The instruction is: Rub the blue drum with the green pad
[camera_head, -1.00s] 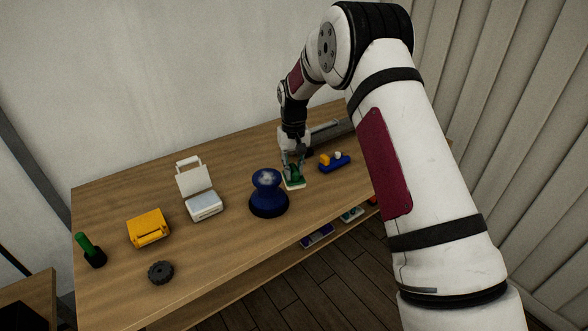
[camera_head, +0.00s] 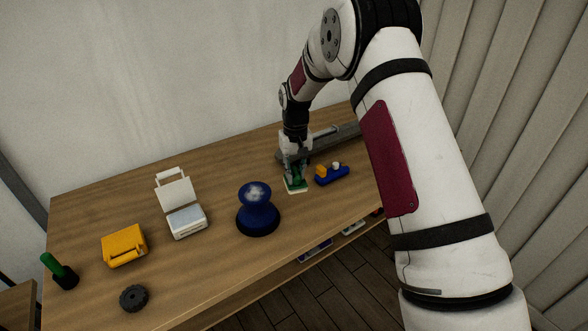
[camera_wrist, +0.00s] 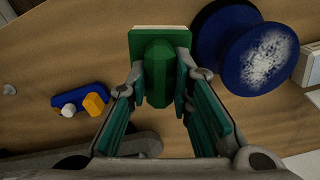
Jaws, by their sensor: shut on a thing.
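The blue drum (camera_head: 258,210) is a spool shape standing upright on the table, with a whitish smudged patch on its top. In the wrist view the drum (camera_wrist: 222,45) is at the upper right, with the white patch facing the camera. The green pad (camera_head: 296,184) has a green grip on a block with a pale base. In the wrist view the pad (camera_wrist: 160,68) sits between my fingers. My gripper (camera_head: 294,172) is shut on the pad's grip, to the right of the drum and apart from it. Whether the pad touches the table is hard to tell.
A blue boat-like toy with an orange block (camera_head: 332,174) lies right of the pad. A grey bar (camera_head: 325,143) lies behind. A white open case (camera_head: 187,220), yellow box (camera_head: 124,246), dark wheel (camera_head: 134,297) and green-handled item (camera_head: 58,270) stand left. The table between is clear.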

